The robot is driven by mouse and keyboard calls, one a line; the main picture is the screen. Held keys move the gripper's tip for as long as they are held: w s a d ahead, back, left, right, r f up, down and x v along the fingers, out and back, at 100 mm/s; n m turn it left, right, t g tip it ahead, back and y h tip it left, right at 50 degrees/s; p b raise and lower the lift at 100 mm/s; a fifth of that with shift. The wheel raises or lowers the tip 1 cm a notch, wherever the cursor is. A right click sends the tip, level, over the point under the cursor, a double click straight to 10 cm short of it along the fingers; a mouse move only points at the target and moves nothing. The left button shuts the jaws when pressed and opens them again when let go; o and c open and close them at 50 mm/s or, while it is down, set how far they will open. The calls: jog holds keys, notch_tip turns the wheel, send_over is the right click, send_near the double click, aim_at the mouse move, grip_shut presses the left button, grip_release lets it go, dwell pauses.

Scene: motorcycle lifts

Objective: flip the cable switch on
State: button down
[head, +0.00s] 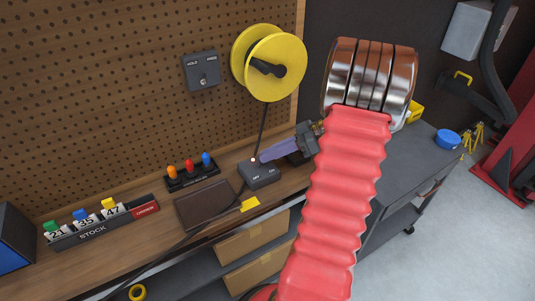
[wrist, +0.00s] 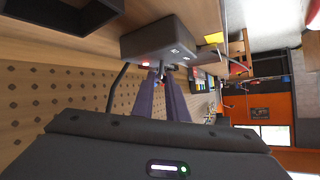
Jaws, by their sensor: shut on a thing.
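The cable switch (head: 262,176) is a small dark box with white markings on the wooden bench, with a black cable running into it. In the wrist view the cable switch (wrist: 158,38) is close up, and a small red light shows at its edge. My gripper (head: 263,157) reaches in from the right with its purple fingers at the top of the box. In the wrist view my gripper (wrist: 161,76) is shut on the switch's small lever, which the fingertips mostly hide. I cannot tell which way the lever is tilted.
A yellow cable reel (head: 272,66) and a grey wall box (head: 202,71) hang on the pegboard. A rack of coloured handles (head: 191,175), a dark tray (head: 204,206) and a stock counter (head: 102,227) stand left of the switch. A yellow note (head: 250,204) lies in front.

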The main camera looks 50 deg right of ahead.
jog(key=shift+d+f, duration=0.15)
dwell(0.3)
jog(key=c, duration=1.7)
grip_release()
jog(key=shift+c, duration=0.2)
jog(key=shift+s, duration=0.1)
jog(key=v, duration=1.3)
jog(key=shift+s+d, duration=0.25)
jog(key=shift+d, duration=0.05)
